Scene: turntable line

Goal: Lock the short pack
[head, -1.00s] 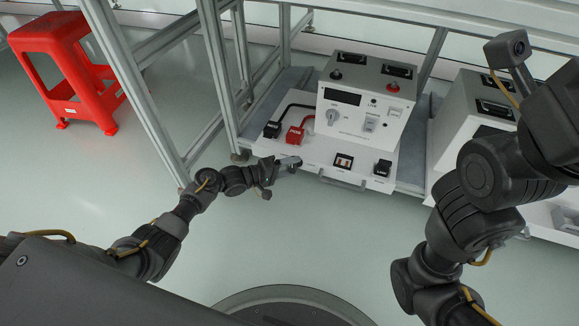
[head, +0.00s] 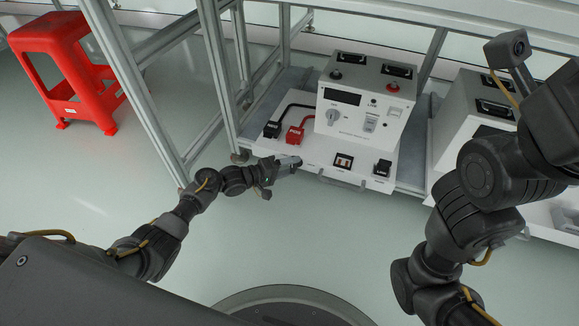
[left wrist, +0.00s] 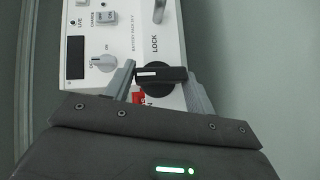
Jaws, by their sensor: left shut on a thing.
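The white battery pack (head: 352,112) stands on a low shelf in the head view, with a dial, a display and a tray-like front base. My left gripper (head: 291,163) is at the left front edge of that base. In the left wrist view, the black lock handle (left wrist: 160,76) is a bar on a round knob, with a white mark at its left end. The word LOCK is printed above it, and a red patch with partly hidden letters lies below left. The left gripper's fingers are on either side of the handle, shut on it. My right gripper is out of view.
A second white unit (head: 460,107) stands to the right. A frame post (head: 219,75) rises at the left. A red stool (head: 60,70) stands far left.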

